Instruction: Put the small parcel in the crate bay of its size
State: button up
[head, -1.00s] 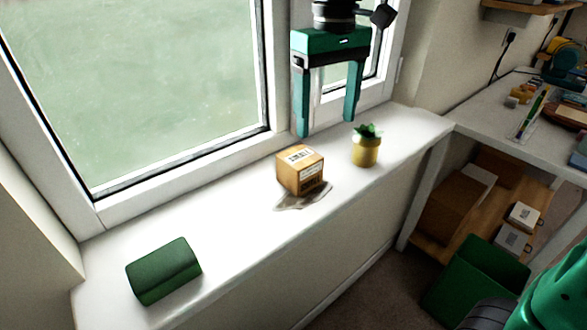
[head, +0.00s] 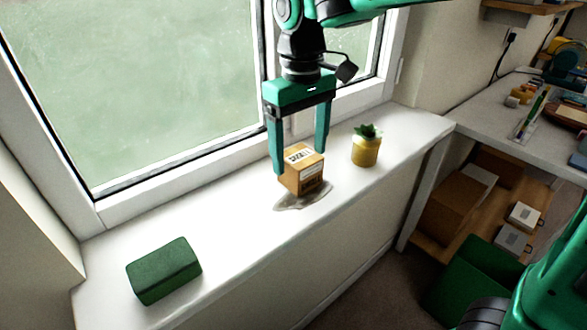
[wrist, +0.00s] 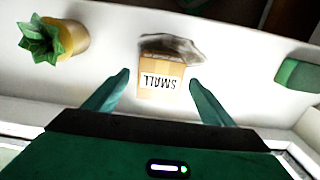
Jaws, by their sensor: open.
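The small parcel (head: 312,182) is a brown cardboard box on the white windowsill. Its white label reads SMALL in the wrist view (wrist: 160,84), upside down. My gripper (head: 299,162) is open, pointing down, with its green fingers to either side of the parcel's top. In the wrist view the fingers (wrist: 159,82) flank the parcel with gaps, and I see no grip on it. A shiny, crumpled-looking grey patch (head: 290,203) lies beside and partly under the parcel. I cannot make out a crate with sized bays.
A yellow pot with a green plant (head: 366,150) stands close to the right of the parcel. A dark green block (head: 164,270) lies at the sill's left end. A green bin (head: 462,290) stands on the floor, below a desk (head: 490,135). The sill (head: 235,225) between block and parcel is clear.

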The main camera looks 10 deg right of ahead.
aim_at(302, 157)
notch_tip(302, 157, down, 2)
jog(key=c, duration=1.4)
jog(key=shift+c, duration=0.2)
jog(key=shift+r, duration=0.15)
jog(key=shift+s+d+r, duration=0.1)
jog(key=shift+r, duration=0.1)
notch_tip(302, 157, up, 11)
jog(key=s+d, duration=1.1)
jog(key=s, duration=0.5)
jog(key=shift+s, duration=0.2)
